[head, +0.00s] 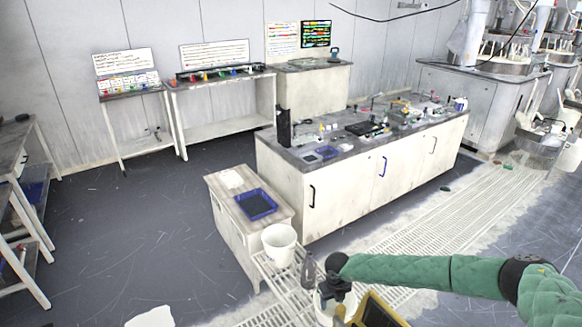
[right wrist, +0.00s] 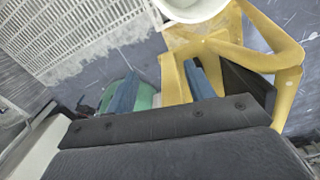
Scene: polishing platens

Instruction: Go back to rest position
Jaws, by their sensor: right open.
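My right arm, in a green sleeve, reaches in from the right of the head view. Its dark gripper (head: 335,290) points down near the bottom centre, close to a yellow frame. In the right wrist view the two blue fingers of my right gripper (right wrist: 160,72) stand wide apart with nothing held between them. The yellow frame (right wrist: 225,48) shows just beyond the fingers; whether they touch it I cannot tell. My left gripper is in neither view.
A long workbench (head: 330,196) with several tools is behind. Open grey floor (head: 130,220) lies left.

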